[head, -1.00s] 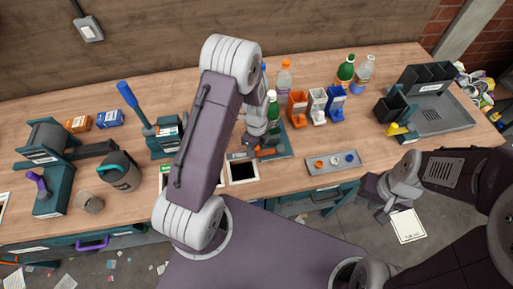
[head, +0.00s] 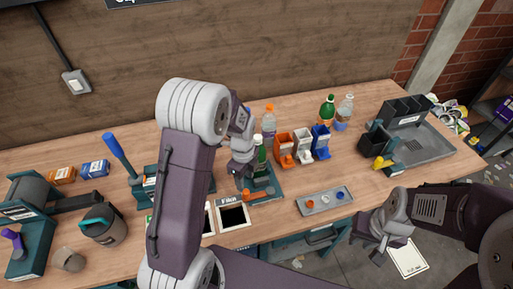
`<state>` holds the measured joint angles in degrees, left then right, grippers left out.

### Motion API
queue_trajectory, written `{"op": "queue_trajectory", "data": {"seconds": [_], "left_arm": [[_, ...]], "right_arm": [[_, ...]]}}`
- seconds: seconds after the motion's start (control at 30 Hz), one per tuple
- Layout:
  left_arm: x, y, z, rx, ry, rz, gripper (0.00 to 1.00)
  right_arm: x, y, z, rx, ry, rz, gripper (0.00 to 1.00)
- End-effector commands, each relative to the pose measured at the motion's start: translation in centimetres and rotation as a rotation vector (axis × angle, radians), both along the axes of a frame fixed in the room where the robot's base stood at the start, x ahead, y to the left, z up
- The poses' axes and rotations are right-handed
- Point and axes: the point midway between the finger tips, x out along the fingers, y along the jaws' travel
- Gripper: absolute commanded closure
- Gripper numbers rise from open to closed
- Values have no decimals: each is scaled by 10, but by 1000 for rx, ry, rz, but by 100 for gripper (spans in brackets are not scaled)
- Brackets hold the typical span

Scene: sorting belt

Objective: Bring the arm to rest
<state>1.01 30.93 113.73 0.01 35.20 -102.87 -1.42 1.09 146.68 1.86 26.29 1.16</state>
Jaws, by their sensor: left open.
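My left arm rises through the middle of the head view and bends down at the wrist. My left gripper (head: 243,182) is open over the left edge of a dark teal tray (head: 272,192); nothing shows between its jaws, though the view there is small and partly covered. A green bottle (head: 259,158) stands on that tray just right of the gripper, and an orange piece (head: 260,194) lies below it. My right gripper (head: 378,252) hangs low at the right, off the table's front edge; its jaws are too unclear to judge.
Orange, white and blue dispensers (head: 303,145) stand right of the tray, with bottles (head: 327,108) behind. A grey tray of small caps (head: 324,201) lies in front. Bare table (head: 375,185) shows at the right.

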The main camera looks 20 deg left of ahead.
Motion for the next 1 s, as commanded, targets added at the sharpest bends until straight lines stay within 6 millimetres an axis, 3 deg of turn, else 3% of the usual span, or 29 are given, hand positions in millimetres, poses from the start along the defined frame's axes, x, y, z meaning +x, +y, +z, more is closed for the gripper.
{"op": "queue_trajectory", "data": {"seconds": [0.17,0.27,0.37,0.5,0.7,0.83,1.0], "left_arm": [[2,-1,3,0,-8,-2,53],[8,-4,27,1,-66,-10,53],[-18,-9,55,-7,-109,49,53],[-67,-14,66,-48,-123,538,53],[-118,-15,55,-84,-79,1286,53],[-126,-15,49,-94,-58,1632,53],[-123,-15,49,-107,-57,1798,53]], "right_arm": [[0,0,0,0,0,0,77],[0,0,0,0,0,0,77],[0,0,0,0,0,0,77],[0,0,0,0,0,0,77],[0,0,0,0,0,0,77],[0,0,0,0,0,0,77],[0,0,0,0,0,0,77]]}}
